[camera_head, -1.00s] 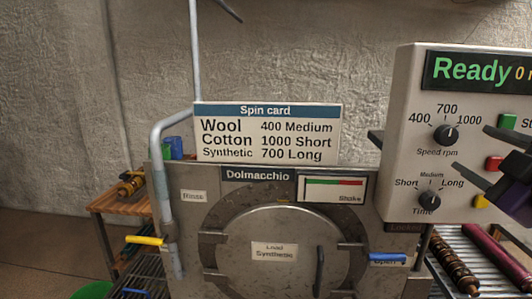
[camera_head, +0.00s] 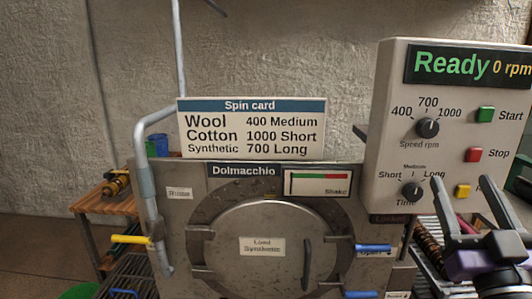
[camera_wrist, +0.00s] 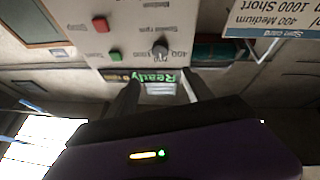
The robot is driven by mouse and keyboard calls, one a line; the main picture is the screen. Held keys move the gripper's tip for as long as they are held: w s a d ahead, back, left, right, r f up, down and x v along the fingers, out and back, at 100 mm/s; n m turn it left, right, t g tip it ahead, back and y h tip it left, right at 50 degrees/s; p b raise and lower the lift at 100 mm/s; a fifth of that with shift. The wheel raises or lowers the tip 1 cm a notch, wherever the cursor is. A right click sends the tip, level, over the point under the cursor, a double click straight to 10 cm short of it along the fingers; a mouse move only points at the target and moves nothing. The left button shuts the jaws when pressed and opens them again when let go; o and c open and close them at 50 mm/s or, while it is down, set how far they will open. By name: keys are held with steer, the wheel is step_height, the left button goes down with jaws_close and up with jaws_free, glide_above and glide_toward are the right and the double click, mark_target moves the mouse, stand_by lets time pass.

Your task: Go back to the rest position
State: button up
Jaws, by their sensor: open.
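My gripper (camera_head: 466,207) is at the lower right of the head view, its two dark fingers apart and pointing up, with nothing between them. It stands in front of the lower right part of the control panel (camera_head: 388,150) and partly hides a yellow button (camera_head: 462,191). In the wrist view my gripper (camera_wrist: 160,88) shows open and empty, with the upside-down panel (camera_wrist: 135,30) and its green Ready display (camera_wrist: 150,77) beyond the fingers. Whether the fingers touch the panel cannot be told.
The machine with a round door (camera_head: 262,222) labelled Load Synthetic fills the lower middle. A spin card (camera_head: 250,128) stands on top. The speed knob (camera_head: 428,127), time knob (camera_head: 412,191), green Start (camera_head: 486,114) and red Stop (camera_head: 473,154) buttons are visible. A wooden shelf (camera_head: 100,203) is at left.

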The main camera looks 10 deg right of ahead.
steer(key=s+a+f+m+g, duration=0.1)
steer(key=s+a+f, duration=0.15)
steer(key=f, duration=0.35)
steer(key=s+a+f+m, duration=0.1)
steer(key=s+a+f, duration=0.1)
steer(key=a+f, duration=0.25)
steer(key=s+a+f+n+g+y, duration=0.2)
steer(key=s+a+f, duration=0.4)
steer(key=s+f, duration=0.4)
steer(key=s+a+f+n+g+y, duration=0.2)
steer(key=s+a+f+g+y, duration=0.2)
steer(key=s+f, duration=0.7)
steer(key=s+a+y, duration=0.2)
steer(key=y, duration=0.1)
steer(key=shift+a+f+n, duration=0.2)
steer(key=shift+a+n, duration=0.15)
steer(key=shift+n, duration=0.05)
